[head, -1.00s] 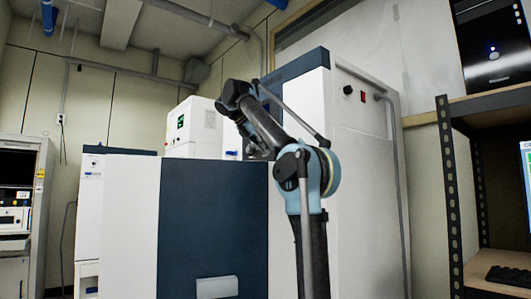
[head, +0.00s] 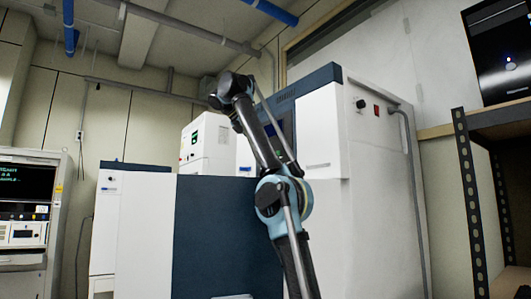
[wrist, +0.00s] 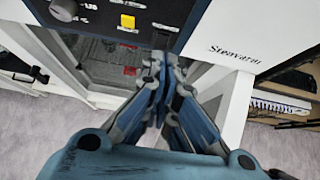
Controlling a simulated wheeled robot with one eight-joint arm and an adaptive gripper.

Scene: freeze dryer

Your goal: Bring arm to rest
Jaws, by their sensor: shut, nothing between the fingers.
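My arm (head: 262,140) stands raised in front of the freeze dryer (head: 375,190) in the head view, bent at a blue joint.
A dark blue and white cabinet (head: 215,235) stands before the dryer. A white instrument (head: 205,145) with a green display is behind it. An instrument rack (head: 30,215) is at the left. A metal shelf (head: 470,200) holding a black computer (head: 500,50) is at the right.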

